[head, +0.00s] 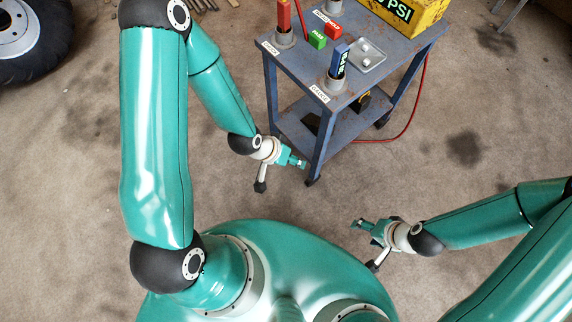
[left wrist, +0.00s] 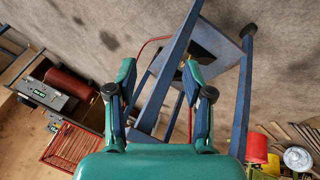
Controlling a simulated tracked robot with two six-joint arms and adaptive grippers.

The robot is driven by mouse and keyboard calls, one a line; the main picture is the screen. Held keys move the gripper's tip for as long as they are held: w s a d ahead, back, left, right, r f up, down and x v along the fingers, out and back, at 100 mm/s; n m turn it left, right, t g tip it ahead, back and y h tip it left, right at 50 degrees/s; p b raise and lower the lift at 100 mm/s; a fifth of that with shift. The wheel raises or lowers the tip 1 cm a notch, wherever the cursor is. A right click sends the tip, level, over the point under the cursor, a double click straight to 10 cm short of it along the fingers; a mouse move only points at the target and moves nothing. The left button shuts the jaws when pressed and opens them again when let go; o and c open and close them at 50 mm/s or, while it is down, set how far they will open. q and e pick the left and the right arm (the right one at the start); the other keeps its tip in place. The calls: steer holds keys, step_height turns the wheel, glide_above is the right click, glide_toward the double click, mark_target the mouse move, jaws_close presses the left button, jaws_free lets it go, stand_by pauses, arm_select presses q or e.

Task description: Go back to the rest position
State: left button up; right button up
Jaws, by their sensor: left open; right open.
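My left gripper (head: 298,162) hangs beside the near left leg of the blue trolley (head: 318,150), below its top. In the left wrist view its two fingers (left wrist: 158,78) are spread apart with nothing between them, and the trolley's blue frame shows beyond. I cannot tell whether it touches the leg. My right gripper (head: 363,225) is over bare floor in front of my base, to the right, apart from the trolley. It looks open and empty, though its fingers are small in the view.
The trolley top carries a blue gauge (head: 340,60), a red gauge (head: 284,16), green (head: 317,40) and red (head: 333,30) blocks, a metal tray (head: 367,57) and a yellow box (head: 412,14). A red hose (head: 420,95) hangs right. A wheel (head: 35,40) lies far left. Floor between is clear.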

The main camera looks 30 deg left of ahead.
arm_select(q)
steer(key=s+d+f+n+g, duration=0.1)
steer(key=s+d+f+g, duration=0.1)
steer(key=s, duration=0.6)
step_height(320, 180, down, 2)
steer(key=shift+s+d+f+n+g, duration=0.15)
steer(key=shift+s+d+n+g, duration=0.2)
steer(key=shift+g, duration=0.25)
steer(key=shift+w+a, duration=0.1)
steer(key=shift+w, duration=0.15)
